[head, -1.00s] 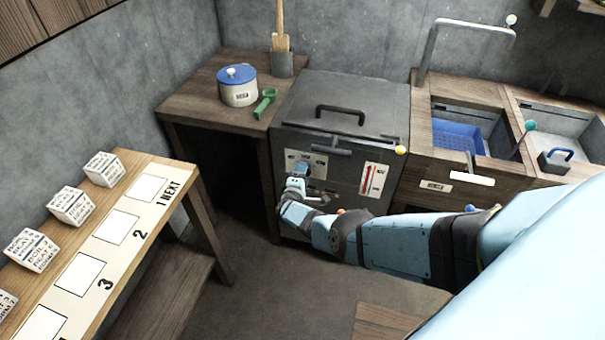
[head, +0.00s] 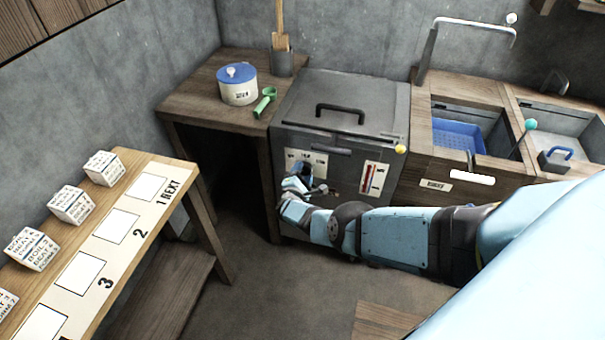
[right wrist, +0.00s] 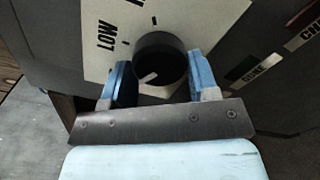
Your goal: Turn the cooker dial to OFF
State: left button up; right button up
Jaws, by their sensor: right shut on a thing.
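The cooker (head: 335,115) is a dark grey box against the back wall. Its black round dial (right wrist: 160,62) sits on a white plate with the word LOW and tick marks in the right wrist view. A pale pointer mark on the dial points to the lower left. My right gripper (right wrist: 163,85) is shut on the dial, with blue fingers on either side of it; in the head view the gripper (head: 303,172) covers the dial. Any OFF label is not readable. My left gripper is not in view.
A bench with several lettered cubes (head: 70,204) is at left. Open floor (head: 265,270) lies between.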

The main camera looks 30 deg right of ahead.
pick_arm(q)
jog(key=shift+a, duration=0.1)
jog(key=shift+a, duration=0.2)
pick_arm(e)
jog(key=o, duration=0.9)
jog(key=shift+s+a+r+p, duration=0.1)
jog(key=shift+s+a+p, duration=0.15)
jog(key=shift+a+p, duration=0.1)
pick_arm(q)
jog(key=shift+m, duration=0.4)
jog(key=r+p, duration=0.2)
jog(key=p, duration=0.1)
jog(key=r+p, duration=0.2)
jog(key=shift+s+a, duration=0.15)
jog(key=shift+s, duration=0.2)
pick_arm(e)
jog(key=v, duration=1.2)
jog(key=shift+s+a, duration=0.25)
jog(key=shift+s, duration=0.1)
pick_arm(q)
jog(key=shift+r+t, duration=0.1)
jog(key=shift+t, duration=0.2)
pick_arm(e)
jog(key=shift+a, duration=0.1)
